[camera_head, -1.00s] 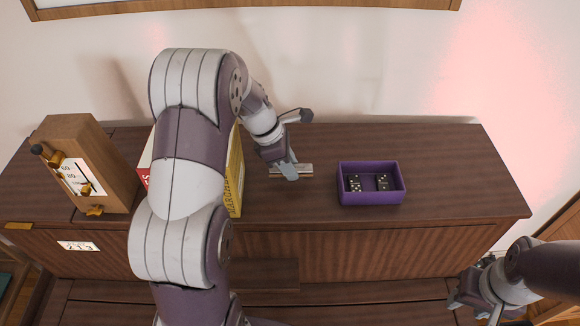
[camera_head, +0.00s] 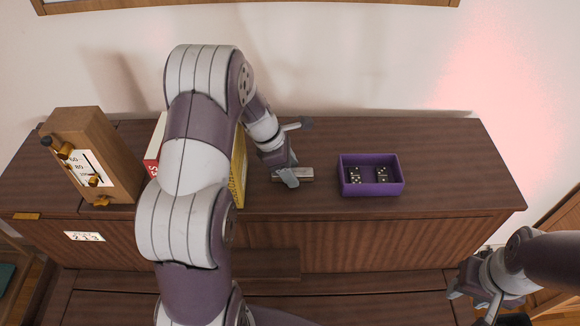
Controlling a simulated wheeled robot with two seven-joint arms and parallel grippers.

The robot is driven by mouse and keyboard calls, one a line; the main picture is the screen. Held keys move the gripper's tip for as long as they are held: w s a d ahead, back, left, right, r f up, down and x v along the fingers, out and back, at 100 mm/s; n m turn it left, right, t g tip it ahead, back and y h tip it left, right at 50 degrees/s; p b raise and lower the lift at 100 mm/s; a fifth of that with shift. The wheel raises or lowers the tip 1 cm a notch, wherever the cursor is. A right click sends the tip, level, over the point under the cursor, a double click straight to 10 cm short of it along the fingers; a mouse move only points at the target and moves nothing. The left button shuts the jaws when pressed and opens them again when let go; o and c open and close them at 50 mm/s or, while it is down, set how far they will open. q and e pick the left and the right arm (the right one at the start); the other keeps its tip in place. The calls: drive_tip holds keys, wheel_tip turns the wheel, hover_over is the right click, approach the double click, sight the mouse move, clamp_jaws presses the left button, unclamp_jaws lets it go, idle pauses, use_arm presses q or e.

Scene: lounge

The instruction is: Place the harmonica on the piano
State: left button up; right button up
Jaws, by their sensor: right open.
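The harmonica (camera_head: 301,173) is a small silver and brown bar on top of the dark wooden piano (camera_head: 440,180), left of a purple box. My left gripper (camera_head: 289,181) is right at the harmonica, its fingers covering the left part of it. I cannot make out whether the fingers are closed on it or only beside it. My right gripper (camera_head: 474,303) is open and empty at the lower right, in front of the piano and away from the harmonica.
A purple box (camera_head: 371,188) with dominoes stands right of the harmonica. A wooden metronome (camera_head: 92,158) stands at the left. Red and yellow books (camera_head: 238,172) stand partly hidden behind my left arm. The piano top's right end is clear.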

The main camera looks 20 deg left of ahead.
use_arm(q)
drive_tip(key=shift+a+r, duration=0.15)
drive_tip(key=shift+r, duration=0.3)
drive_tip(key=v, duration=1.1)
drive_tip(key=shift+w, duration=0.1)
